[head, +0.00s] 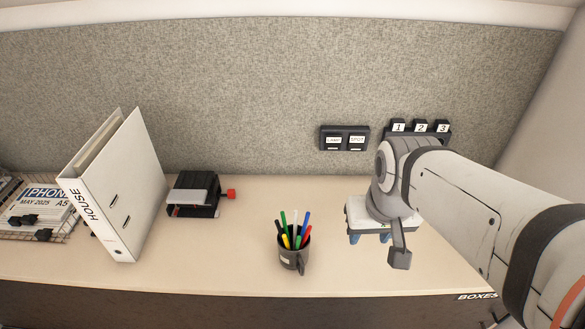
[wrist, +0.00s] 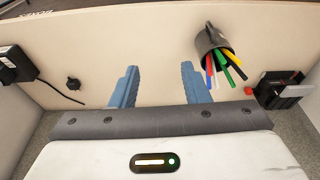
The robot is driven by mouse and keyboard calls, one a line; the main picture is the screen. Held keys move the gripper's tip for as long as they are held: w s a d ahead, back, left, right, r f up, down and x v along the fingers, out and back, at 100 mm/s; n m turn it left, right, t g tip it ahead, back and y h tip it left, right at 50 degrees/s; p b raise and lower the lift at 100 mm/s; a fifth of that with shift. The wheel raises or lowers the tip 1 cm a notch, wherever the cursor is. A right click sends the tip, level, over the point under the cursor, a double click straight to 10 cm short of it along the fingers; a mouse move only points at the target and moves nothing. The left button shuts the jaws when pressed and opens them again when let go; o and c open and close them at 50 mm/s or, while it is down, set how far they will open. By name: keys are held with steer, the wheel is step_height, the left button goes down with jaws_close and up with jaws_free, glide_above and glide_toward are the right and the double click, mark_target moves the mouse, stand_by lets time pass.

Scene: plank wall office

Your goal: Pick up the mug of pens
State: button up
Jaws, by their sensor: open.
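The mug of pens (head: 291,259) is a dark grey mug with a pale label, standing upright on the desk near its front edge. Its handle faces the front right, and several coloured pens stick out of the top. In the wrist view the mug (wrist: 208,40) is at the upper right, beyond and to the right of the fingertips. My gripper (head: 369,239) is over the desk to the right of the mug, apart from it. In the wrist view its two blue fingers (wrist: 158,70) are spread with nothing between them.
A white binder (head: 125,195) marked HOUSE and a black device (head: 193,196) with a red knob stand to the left. A wire tray (head: 60,232) with papers is at far left. Switch panels (head: 345,139) are on the felt back wall. The desk (head: 235,262) around the mug is clear.

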mark_target(295, 225)
steer(key=shift+o, duration=0.7)
steer(key=shift+w+a, duration=0.2)
steer(key=shift+w, duration=0.1)
steer(key=o, duration=0.6)
steer(key=w+a+f+m+g+p, duration=0.1)
steer(key=w+a+f+m+p, duration=0.1)
steer(key=w+a, duration=0.4)
steer(key=shift+w+f+m, duration=0.4)
steer(key=shift+w+f, duration=0.05)
steer(key=shift+f, duration=0.2)
steer(key=o, duration=0.5)
steer(key=w+a+f+m, duration=0.1)
steer(key=a+f, duration=0.1)
steer(key=w+a+f+g+p, duration=0.1)
steer(key=w+a, duration=0.1)
steer(key=w+a+f+m, duration=0.1)
steer(key=a+f, duration=0.1)
steer(key=shift+w+f+m+p, duration=0.15)
steer(key=shift+f+m+p, duration=0.15)
steer(key=shift+f, duration=0.05)
steer(key=shift+w+a+f+g, duration=0.15)
steer(key=shift+a+f+g, duration=0.15)
steer(key=shift+f, duration=0.2)
steer(key=shift+s+a+f+p, duration=0.1)
steer(key=shift+a+f+p, duration=0.1)
steer(key=shift+f, duration=1.75)
steer(key=shift+s+a+f+p, duration=0.1)
steer(key=shift+f+p, duration=0.05)
steer(key=shift+f, duration=1.8)
